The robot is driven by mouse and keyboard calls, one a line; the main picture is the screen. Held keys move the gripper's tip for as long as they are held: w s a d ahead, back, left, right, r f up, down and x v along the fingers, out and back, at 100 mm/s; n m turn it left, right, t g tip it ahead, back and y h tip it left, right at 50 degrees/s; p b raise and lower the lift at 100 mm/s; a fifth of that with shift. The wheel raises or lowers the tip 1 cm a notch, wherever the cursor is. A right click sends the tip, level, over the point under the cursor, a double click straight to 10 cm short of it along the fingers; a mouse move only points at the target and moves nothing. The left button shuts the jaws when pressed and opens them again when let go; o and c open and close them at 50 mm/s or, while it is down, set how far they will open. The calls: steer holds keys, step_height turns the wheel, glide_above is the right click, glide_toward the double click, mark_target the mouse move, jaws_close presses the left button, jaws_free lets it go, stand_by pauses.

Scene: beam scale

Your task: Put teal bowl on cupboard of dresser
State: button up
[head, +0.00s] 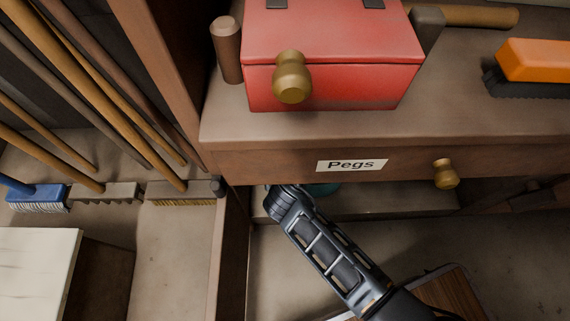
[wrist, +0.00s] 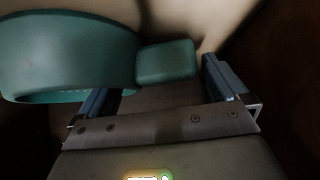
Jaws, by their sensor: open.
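The teal bowl (head: 325,189) shows only as a sliver under the front of the dresser's "Pegs" drawer (head: 290,165), partly behind my arm. In the wrist view the bowl (wrist: 65,50) is large at the left. A teal block-like part (wrist: 166,62), seemingly its handle, lies just beyond the gap between my fingers. My gripper (wrist: 160,82) is open, with its left finger close to the bowl's side. I cannot tell whether they touch. In the head view my arm reaches in under the drawer and the fingertips are hidden. The space below the drawer is mostly hidden.
A red box (head: 335,75) with a brass knob stands on the dresser top, near an orange brush (head: 535,60). Brooms (head: 100,110) lean at the left. A pale-topped box (head: 38,265) stands at the lower left. The drawer front and left side panel (head: 230,255) bound my arm closely.

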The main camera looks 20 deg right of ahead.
steer(key=p+v, duration=0.3)
steer(key=v, duration=0.5)
steer(key=shift+p, duration=0.3)
